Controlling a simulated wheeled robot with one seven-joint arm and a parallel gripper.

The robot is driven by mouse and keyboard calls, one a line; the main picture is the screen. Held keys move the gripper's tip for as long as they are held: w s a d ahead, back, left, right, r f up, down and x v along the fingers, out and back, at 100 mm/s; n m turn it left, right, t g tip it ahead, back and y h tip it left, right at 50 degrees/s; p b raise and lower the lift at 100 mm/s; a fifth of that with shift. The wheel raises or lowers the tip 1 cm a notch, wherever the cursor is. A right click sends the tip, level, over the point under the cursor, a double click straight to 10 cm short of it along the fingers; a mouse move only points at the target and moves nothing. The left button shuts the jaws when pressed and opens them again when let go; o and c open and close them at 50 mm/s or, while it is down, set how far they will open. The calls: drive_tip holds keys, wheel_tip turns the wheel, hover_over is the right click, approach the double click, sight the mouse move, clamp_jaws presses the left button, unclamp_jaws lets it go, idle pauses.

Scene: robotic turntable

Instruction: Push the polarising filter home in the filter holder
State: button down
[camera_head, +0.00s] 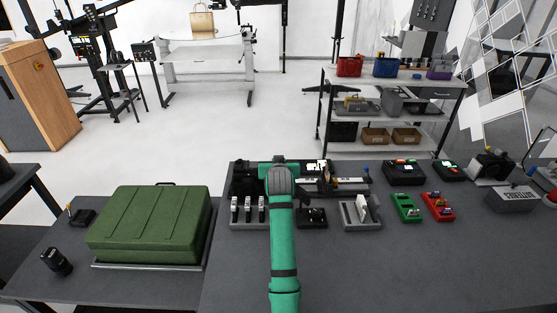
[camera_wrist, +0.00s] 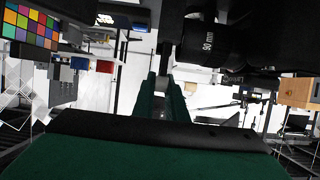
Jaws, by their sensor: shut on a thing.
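My gripper (camera_wrist: 164,78) shows in the wrist view as two green fingers, close together and pointing up the picture. It is shut on a thin piece that is mostly hidden between the fingertips; I take it to be the polarising filter, but its outline is not clear. A black lens (camera_wrist: 208,44) marked 50 mm lies just right of the fingertips. In the head view my green arm reaches over the black camera rig (camera_head: 243,180) and hides the gripper. I cannot make out the filter holder or how deep the filter sits.
A grey slotted rack (camera_head: 350,218) holds a white plate. A small black block (camera_head: 313,218) stands beside it. Green (camera_head: 406,208) and red (camera_head: 438,206) trays lie to the right. A green case (camera_head: 150,225) is at left. The bench front right is clear.

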drive_tip(key=shift+f, duration=1)
drive_tip(key=c, duration=1.7)
unclamp_jaws()
drive_tip(key=v, duration=1)
drive_tip(key=shift+s+r, duration=0.15)
drive_tip(key=shift+s, duration=0.2)
